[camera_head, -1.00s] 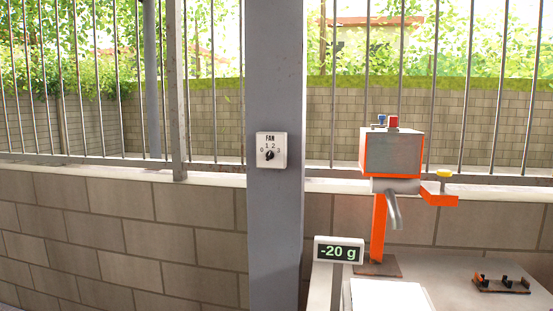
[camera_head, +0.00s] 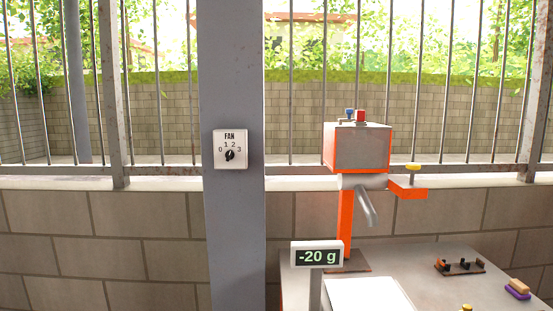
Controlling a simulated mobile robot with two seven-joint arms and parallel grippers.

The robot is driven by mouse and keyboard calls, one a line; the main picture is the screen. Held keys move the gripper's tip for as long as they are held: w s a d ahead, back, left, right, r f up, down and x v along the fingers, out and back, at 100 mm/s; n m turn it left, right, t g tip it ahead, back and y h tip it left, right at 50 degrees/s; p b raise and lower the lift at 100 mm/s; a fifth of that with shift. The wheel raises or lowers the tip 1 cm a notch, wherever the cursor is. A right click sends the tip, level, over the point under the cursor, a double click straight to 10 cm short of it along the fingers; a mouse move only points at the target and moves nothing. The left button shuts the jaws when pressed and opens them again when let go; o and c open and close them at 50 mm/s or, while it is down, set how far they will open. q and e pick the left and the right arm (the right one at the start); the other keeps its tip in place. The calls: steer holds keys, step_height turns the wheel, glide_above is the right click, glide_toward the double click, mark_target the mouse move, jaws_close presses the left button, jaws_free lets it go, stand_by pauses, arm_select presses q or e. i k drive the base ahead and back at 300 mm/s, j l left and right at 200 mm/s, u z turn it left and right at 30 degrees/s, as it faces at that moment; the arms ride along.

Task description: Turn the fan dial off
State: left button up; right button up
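A white fan control plate (camera_head: 230,149) is fixed on a grey post (camera_head: 234,230). It is marked FAN with the numbers 0, 1, 2 and 3. The dial's pointer looks roughly upward, toward the 1 and 2, but is too small to read surely. Neither of my grippers shows in the head view.
A table (camera_head: 430,290) stands at the lower right with an orange and grey machine (camera_head: 361,148), a scale display (camera_head: 317,256) reading -20 g, a dark rack (camera_head: 460,267) and a purple brush (camera_head: 517,289). A block wall (camera_head: 100,240) with railings runs behind the post.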

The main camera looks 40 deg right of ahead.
mark_target(229, 154)
steer(key=i+z, duration=0.1)
steer(key=z, duration=0.3)
steer(key=j+z, duration=0.1)
steer(key=z, duration=0.3)
steer(key=i+j+z, duration=0.1)
steer(key=z, duration=0.3)
steer(key=i+j+z, duration=0.1)
steer(key=z, duration=0.25)
steer(key=i+j+z, duration=0.15)
steer(key=z, duration=0.2)
steer(key=i+j+z, duration=0.1)
steer(key=z, duration=0.2)
